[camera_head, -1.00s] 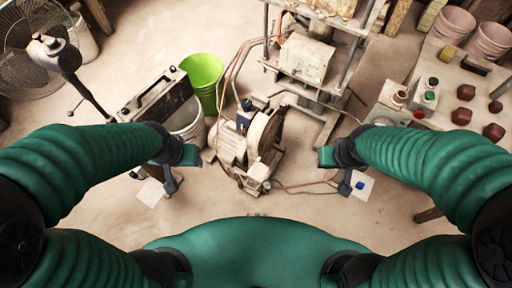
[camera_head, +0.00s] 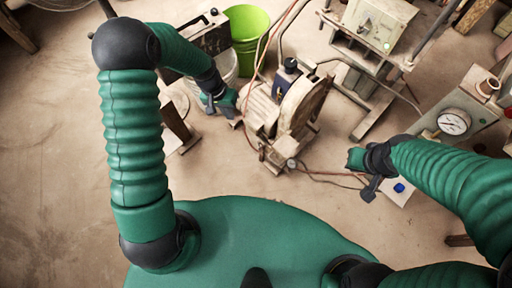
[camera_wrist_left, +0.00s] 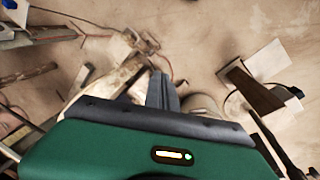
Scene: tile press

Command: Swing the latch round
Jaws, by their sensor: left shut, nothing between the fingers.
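My left gripper (camera_head: 217,108) hangs beside the motor-and-wheel machine (camera_head: 300,105), on its left, below the grey bucket (camera_head: 226,68). In the left wrist view its dark fingers (camera_wrist_left: 162,90) are together and hold nothing. They overlap the machine in that picture; I cannot tell whether they touch it. My right gripper (camera_head: 372,188) is out over the floor at right, near a white card (camera_head: 398,198) with a blue piece (camera_head: 399,188); its jaw opening is unclear. I cannot make out a latch for certain in either view.
A dark-framed case (camera_head: 203,38) and a green bucket (camera_head: 248,25) stand behind my left gripper. A press frame (camera_head: 385,55) is at the back right. A console with a round gauge (camera_head: 453,122) is at right. Hoses cross the floor.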

